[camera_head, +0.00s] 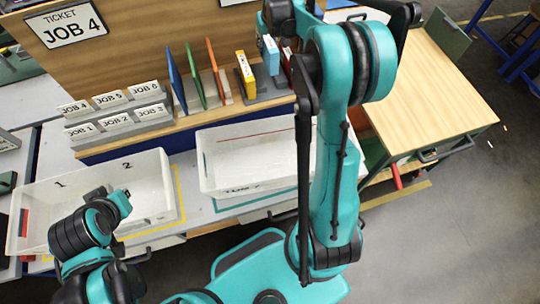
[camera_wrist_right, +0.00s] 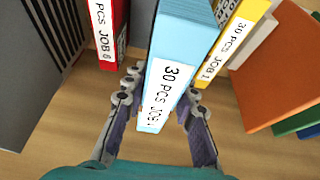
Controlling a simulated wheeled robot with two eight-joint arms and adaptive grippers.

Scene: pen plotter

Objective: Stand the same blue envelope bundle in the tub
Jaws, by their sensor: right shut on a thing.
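The light blue envelope bundle (camera_head: 270,55) stands in the rack on the raised wooden shelf, between a yellow bundle and a red one. In the right wrist view it fills the middle (camera_wrist_right: 187,35), with a white "30 PCS" label facing me. My right gripper (camera_wrist_right: 161,92) is shut on it, one finger on each side. I cannot tell whether its base touches the rack. The white tub (camera_head: 250,185) below the shelf looks empty, with small writing on its front. My left gripper (camera_head: 122,203) is over the left tub; its finger opening is unclear.
The yellow bundle (camera_head: 245,75) and red bundle (camera_wrist_right: 107,35) stand close on either side. Green, blue and orange boards (camera_head: 213,68) stand left of them. A second white tub (camera_head: 150,190), marked 1 and 2, is at left. A wooden side table (camera_head: 430,90) is at right.

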